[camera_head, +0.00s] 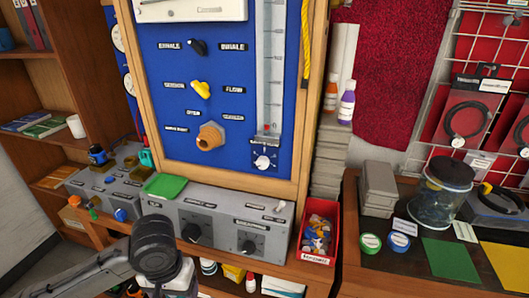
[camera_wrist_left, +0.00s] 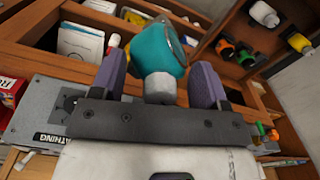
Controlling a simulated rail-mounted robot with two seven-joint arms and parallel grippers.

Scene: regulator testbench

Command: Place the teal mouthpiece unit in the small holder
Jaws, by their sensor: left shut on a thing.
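The teal mouthpiece unit (camera_wrist_left: 160,47) is in the left wrist view, with a grey cylindrical stub (camera_wrist_left: 159,89) at its near end. It sits between the two purple fingers of my left gripper (camera_wrist_left: 158,70), which is shut on it. In the head view my left arm reaches in at the bottom, and the fingers and the held unit are out of frame there. I cannot make out the small holder with certainty in either view. My right gripper is not in view.
A grey control box (camera_head: 215,225) with dials runs along the bench below the blue panel (camera_head: 175,75). A red bin (camera_head: 320,228) of small parts stands at its right end. Wooden compartments (camera_wrist_left: 185,22) with bottles and cards lie beyond my left gripper.

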